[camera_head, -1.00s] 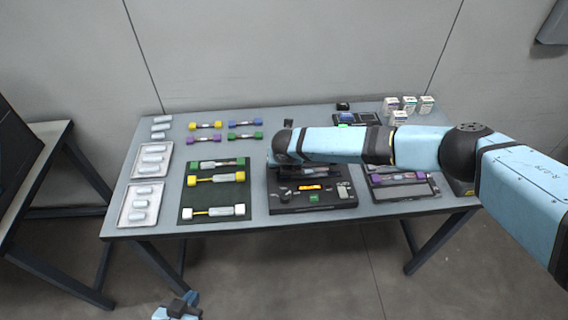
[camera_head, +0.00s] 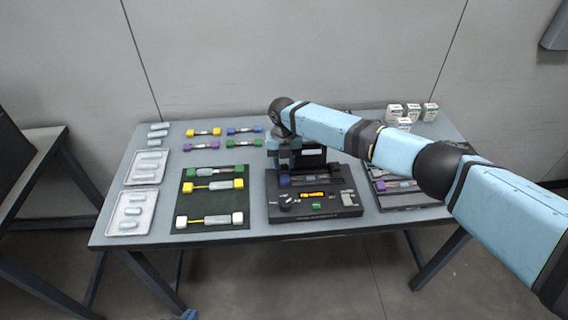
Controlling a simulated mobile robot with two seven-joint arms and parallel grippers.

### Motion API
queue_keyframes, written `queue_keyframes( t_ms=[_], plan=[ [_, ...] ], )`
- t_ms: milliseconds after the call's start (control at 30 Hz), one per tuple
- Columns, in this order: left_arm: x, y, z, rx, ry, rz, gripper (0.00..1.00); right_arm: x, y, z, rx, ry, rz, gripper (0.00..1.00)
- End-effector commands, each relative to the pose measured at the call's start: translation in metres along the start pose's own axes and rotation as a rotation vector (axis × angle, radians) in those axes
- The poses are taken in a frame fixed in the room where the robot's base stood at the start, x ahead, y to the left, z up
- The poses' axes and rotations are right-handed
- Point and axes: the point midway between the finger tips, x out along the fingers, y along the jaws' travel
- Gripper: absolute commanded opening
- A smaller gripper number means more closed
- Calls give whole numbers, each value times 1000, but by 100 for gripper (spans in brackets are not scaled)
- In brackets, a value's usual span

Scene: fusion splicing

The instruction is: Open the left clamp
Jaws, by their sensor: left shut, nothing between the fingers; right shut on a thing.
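A black fusion splicer (camera_head: 345,206) sits at the table's front middle, with a small orange screen and green button on its front. Behind its deck stands a dark upright panel with a pale label (camera_head: 312,152). My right gripper (camera_head: 285,165) points down at the splicer's left part, shut on what appears to be the left clamp; the fingertips are small and partly merged with dark parts. A blue piece (camera_head: 284,181) sits just below the fingers. The right clamp cannot be made out. Only a blue sliver of my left arm shows at the bottom edge; its gripper is out of view.
A dark green mat (camera_head: 212,226) with several coloured-end fibre pieces lies left of the splicer. Two white trays (camera_head: 120,232) lie at the far left. A black tray (camera_head: 408,207) stands right of the splicer, and several small white boxes (camera_head: 430,112) stand at the back right.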

Motion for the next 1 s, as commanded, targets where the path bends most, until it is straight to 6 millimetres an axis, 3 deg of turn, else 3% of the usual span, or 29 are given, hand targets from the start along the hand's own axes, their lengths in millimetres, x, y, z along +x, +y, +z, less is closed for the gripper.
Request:
queue_keyframes(
  t_ms=[33,67,133,433,567,1000],
  plan=[
    [0,0,0,0,0,0,0,-1,-1,1,1,-3,0,10],
    [0,0,0,0,0,0,0,-1,-1,1,1,-3,0,36],
    [0,0,1,0,-1,0,0,-1,-1,1,1,-3,-1,49],
    [1,0,2,0,-2,-1,0,-2,0,1,1,-3,0,49],
    [1,0,2,-1,-2,-1,0,-14,0,1,1,-4,0,49],
    [3,0,5,-4,-5,0,0,-109,0,1,0,-5,1,49]
  ],
)
